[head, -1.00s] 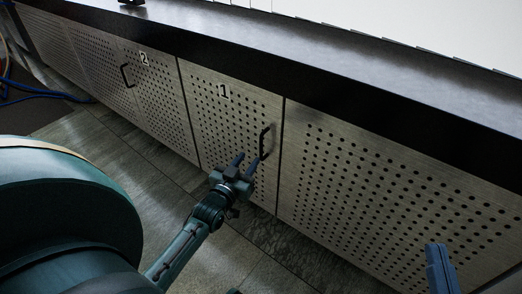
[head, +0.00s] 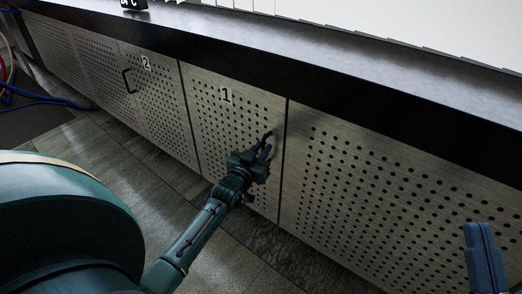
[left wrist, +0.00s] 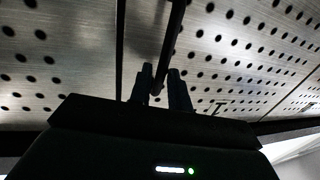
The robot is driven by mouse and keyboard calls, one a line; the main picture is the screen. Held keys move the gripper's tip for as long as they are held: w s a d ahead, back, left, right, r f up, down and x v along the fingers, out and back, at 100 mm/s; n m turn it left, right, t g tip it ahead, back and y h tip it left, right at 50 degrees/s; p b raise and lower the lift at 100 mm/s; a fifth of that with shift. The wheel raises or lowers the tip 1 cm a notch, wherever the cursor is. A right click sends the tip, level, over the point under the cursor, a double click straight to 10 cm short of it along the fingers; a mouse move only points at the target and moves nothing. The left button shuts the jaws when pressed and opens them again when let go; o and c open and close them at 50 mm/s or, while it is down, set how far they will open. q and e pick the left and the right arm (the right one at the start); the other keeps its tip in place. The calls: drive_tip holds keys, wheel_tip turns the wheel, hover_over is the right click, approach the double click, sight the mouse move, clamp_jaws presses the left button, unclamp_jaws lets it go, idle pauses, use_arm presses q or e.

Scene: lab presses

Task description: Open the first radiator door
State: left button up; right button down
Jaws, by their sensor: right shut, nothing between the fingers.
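The first radiator door (head: 225,125) is a perforated metal panel marked "1". It is closed, flush with its neighbours. Its dark bar handle (head: 270,135) is on the right side of the panel, partly hidden by my left gripper (head: 264,149). In the left wrist view the handle (left wrist: 172,38) runs down between the two fingers of my left gripper (left wrist: 161,80). The fingers stand apart on either side of its lower end, and I see no firm closure on it. My right gripper (head: 485,258) is shut and empty at the lower right, away from the door.
A second door (head: 157,100) marked "2", with its own handle (head: 127,81), is closed at the left. A dark countertop (head: 330,65) overhangs the doors. A plain perforated panel (head: 400,190) is at the right. Floor in front is clear; blue hoses (head: 45,99) lie far left.

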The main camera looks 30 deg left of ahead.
use_arm(q)
clamp_jaws()
